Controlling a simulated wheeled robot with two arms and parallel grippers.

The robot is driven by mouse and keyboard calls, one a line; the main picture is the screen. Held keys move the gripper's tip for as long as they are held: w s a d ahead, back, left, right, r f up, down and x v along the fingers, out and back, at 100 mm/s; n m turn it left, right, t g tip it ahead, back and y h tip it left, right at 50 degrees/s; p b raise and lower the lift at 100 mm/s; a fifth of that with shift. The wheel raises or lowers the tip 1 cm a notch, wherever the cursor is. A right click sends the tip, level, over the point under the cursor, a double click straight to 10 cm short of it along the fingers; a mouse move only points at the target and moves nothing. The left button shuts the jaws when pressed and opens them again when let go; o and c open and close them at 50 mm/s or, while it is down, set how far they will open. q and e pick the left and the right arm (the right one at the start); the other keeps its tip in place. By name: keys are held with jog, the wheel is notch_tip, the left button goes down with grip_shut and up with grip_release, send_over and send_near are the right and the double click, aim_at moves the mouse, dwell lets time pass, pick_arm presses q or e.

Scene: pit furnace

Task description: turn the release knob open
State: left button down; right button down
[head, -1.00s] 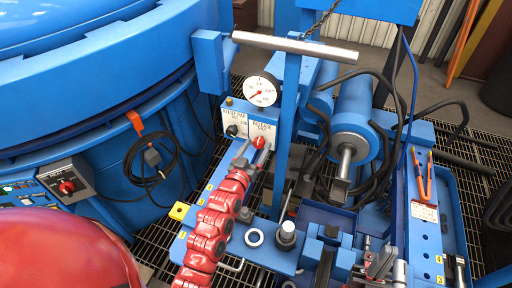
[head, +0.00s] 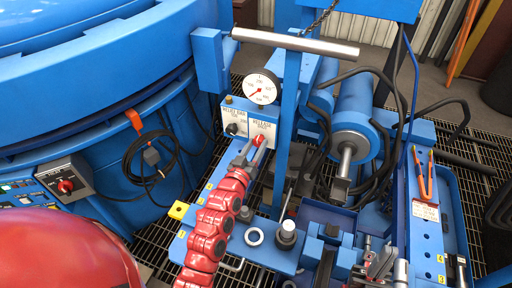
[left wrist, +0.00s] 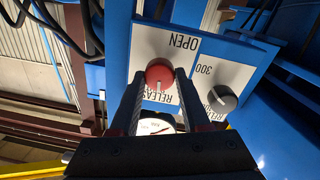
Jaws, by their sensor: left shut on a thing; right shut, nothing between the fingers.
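The red release knob (head: 260,138) sits on the white "RELEASE" plate of the blue control box. In the left wrist view the knob (left wrist: 159,72) is between my left fingertips (left wrist: 158,78), with the word OPEN upside down above it. A pale mark shows on the lower part of its face. My left gripper (head: 258,146), at the end of the red arm, is shut on the knob; its fingers partly hide it in the head view. My right gripper (head: 378,263) is shut and empty at the lower right, away from the knob.
A dark relief knob (head: 232,128) is beside the release knob. A white pressure gauge (head: 262,88) stands above. A blue post with a grey crossbar handle (head: 295,43) rises just right. A blue cylinder (head: 355,128) with hoses lies further right.

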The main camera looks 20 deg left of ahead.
pick_arm(q)
jog(key=n+b, duration=0.2)
jog(key=n, duration=0.2)
jog(key=shift+f+n, duration=0.1)
jog(key=shift+n, duration=0.2)
jog(key=n+b, duration=0.1)
jog(key=n, duration=0.3)
jog(key=shift+a+n, duration=0.1)
jog(key=shift+n, duration=0.2)
jog(key=n+b, duration=0.1)
jog(key=n, duration=0.3)
jog(key=shift+n+y, duration=0.3)
jog(key=shift+n, duration=2.4)
jog(key=shift+c, duration=1.9)
grip_release()
jog(key=shift+s+f, duration=0.1)
